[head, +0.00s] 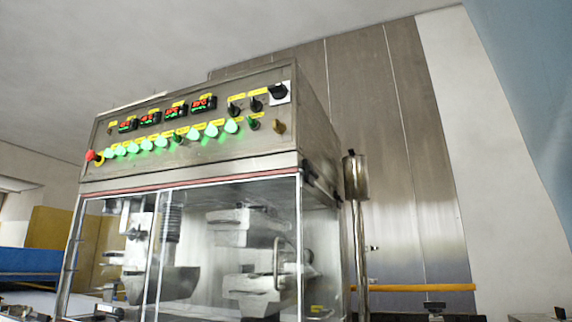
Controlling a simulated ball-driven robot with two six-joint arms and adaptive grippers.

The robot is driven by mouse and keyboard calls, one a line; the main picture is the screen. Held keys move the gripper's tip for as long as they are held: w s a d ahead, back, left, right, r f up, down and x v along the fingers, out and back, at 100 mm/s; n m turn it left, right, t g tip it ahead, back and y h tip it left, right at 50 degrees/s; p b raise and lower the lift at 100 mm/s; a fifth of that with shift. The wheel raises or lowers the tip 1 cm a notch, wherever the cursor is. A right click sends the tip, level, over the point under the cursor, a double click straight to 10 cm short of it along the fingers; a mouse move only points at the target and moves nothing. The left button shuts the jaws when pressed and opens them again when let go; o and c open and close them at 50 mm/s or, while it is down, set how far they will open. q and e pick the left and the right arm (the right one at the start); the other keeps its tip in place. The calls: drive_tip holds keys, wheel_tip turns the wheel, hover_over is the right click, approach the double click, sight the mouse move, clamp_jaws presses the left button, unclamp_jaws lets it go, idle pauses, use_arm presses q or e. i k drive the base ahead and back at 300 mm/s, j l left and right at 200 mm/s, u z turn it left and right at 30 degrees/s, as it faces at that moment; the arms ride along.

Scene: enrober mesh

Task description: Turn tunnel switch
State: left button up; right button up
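A metal control panel (205,112) tops the enrober machine. At its right end are a large black rotary switch (278,91) on a pale plate and two smaller black knobs (234,108) (256,104). Below them sit a dark knob (253,124) and a brass-coloured knob or key (278,126). The yellow labels are too small to read, so I cannot tell which one is the tunnel switch. Neither gripper is clearly in view, and nothing touches the panel.
The panel has lit green buttons (231,126), red digital displays (175,110) and a red emergency stop (91,156). Clear doors (200,250) close the machine's front below. A metal post (356,220) stands at its right. The space before the panel looks free.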

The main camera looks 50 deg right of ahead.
sight(253, 123)
drive_tip(key=z, duration=1.1)
